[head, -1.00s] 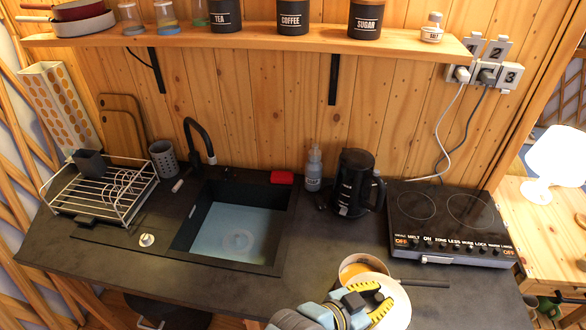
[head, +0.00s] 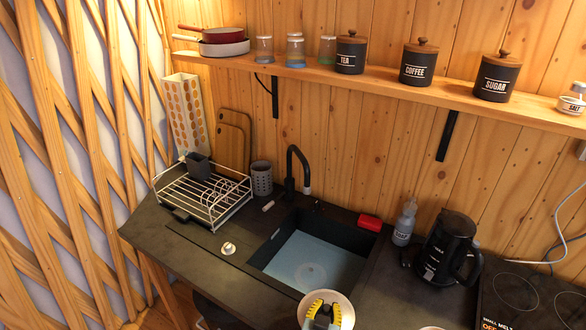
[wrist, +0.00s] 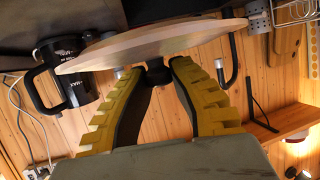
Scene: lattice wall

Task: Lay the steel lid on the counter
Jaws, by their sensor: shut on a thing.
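My gripper (head: 324,316) is at the bottom of the head view, near the front edge of the sink. It is shut on the knob of the round steel lid (head: 346,307), whose pale rim shows around the fingers. In the wrist view the yellow ribbed fingers of my gripper (wrist: 158,70) close on the dark knob, and the lid (wrist: 150,44) appears nearly edge-on, reflecting wood tones. The dark counter (head: 385,292) runs along the wall. How high the lid is above it is hard to tell.
The sink (head: 310,262) is open beside the lid. A dish rack (head: 205,195) stands left, with a small round white item (head: 228,248) in front. A black kettle (head: 448,250), soap bottle (head: 405,222) and hob (head: 520,300) are right.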

